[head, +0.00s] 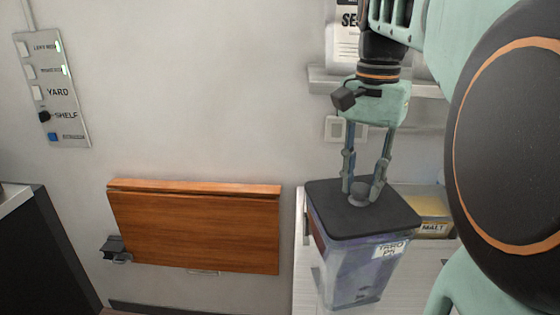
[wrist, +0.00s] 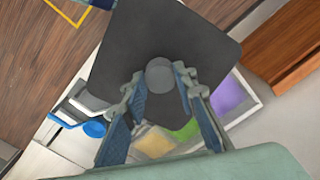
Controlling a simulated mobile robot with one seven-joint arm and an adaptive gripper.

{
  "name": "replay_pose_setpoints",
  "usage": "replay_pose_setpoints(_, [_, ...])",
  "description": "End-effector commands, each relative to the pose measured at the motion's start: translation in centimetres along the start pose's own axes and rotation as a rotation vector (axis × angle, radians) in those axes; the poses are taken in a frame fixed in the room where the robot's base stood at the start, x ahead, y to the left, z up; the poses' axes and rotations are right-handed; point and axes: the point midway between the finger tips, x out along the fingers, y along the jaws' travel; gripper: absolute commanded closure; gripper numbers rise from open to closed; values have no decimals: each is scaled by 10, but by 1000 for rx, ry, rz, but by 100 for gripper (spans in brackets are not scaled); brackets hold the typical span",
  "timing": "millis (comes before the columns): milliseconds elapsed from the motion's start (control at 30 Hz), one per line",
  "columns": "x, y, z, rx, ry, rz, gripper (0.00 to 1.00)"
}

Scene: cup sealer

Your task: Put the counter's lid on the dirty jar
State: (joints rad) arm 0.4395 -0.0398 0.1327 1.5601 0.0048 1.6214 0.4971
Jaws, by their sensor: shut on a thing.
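My gripper (head: 361,194) points down and is shut on the small round knob (wrist: 160,76) of a dark grey square lid (head: 332,206). The lid also fills the upper middle of the wrist view (wrist: 200,38). In the head view a translucent, tapered jar (head: 342,262) with a bluish-purple tint stands right under the lid. Its white label begins with "YARD". The lid covers the jar's mouth in this view, and I cannot tell whether it rests on the rim or hovers just above it.
A yellow box labelled "MALT" (head: 432,228) is right of the jar. A brown wooden folding panel (head: 200,230) is on the wall to the left. A switch panel (head: 52,90) hangs at upper left. A blue object (wrist: 95,129) lies left in the wrist view.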

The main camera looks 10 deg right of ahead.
Motion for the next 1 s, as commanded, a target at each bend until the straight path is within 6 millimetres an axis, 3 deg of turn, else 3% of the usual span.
replay_pose_setpoints(1000, [10,0,0,0,1,0,100])
